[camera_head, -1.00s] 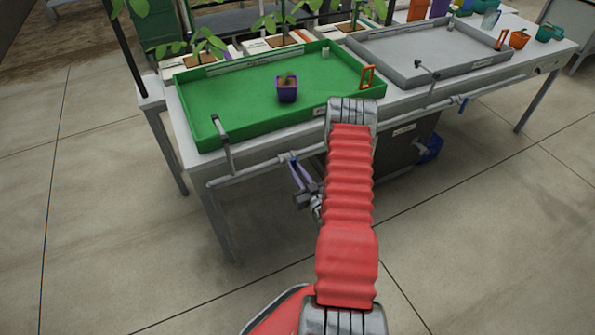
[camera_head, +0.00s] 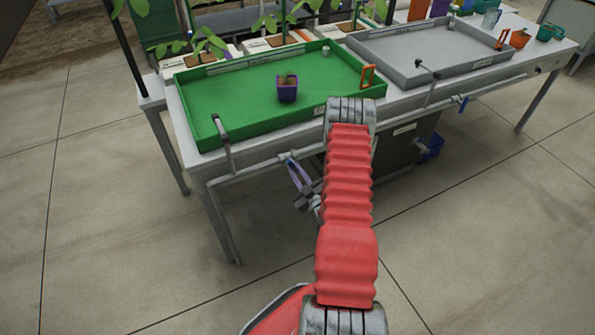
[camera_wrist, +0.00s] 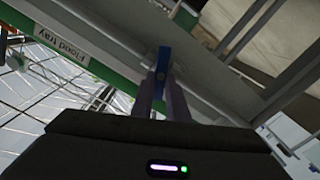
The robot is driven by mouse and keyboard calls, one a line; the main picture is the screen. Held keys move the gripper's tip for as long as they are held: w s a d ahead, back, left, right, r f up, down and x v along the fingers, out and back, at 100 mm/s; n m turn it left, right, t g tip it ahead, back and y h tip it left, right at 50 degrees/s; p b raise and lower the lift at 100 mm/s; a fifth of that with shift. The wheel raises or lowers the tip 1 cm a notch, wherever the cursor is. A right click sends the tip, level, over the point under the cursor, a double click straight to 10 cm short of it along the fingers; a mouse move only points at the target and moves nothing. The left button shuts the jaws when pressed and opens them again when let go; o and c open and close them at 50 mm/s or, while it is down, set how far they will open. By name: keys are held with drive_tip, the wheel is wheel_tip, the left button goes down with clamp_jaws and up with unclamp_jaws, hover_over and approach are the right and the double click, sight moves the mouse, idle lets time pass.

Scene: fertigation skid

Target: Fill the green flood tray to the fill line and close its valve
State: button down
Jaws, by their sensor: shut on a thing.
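The green flood tray (camera_head: 195,105) stands at the left of the bench, with a small purple pot (camera_head: 287,90) inside it. No fill line or clear water surface can be made out. A grey spout (camera_head: 221,131) hangs over its front left corner. My gripper (camera_head: 297,170) is below the tray's front edge, at the pipe (camera_head: 245,173). In the wrist view my gripper (camera_wrist: 166,85) is shut on the blue valve handle (camera_wrist: 163,63) under the tray. In the head view the handle is mostly hidden by my gripper.
A grey tray (camera_head: 405,70) stands to the right, with its own blue valve handle (camera_head: 463,104) below. An orange bracket (camera_head: 367,77) sits on the green tray's right rim. A grey tank (camera_head: 395,150) stands under the bench. The floor in front is clear.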

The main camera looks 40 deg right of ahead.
drive_tip(key=shift+a+n, duration=0.1)
drive_tip(key=shift+n, duration=0.9)
drive_tip(key=shift+f, duration=0.1)
drive_tip(key=c, duration=1.7)
unclamp_jaws()
drive_tip(key=shift+s, duration=0.1)
drive_tip(key=v, duration=1.3)
drive_tip(key=shift+s+a, duration=0.2)
drive_tip(key=shift+s, duration=0.05)
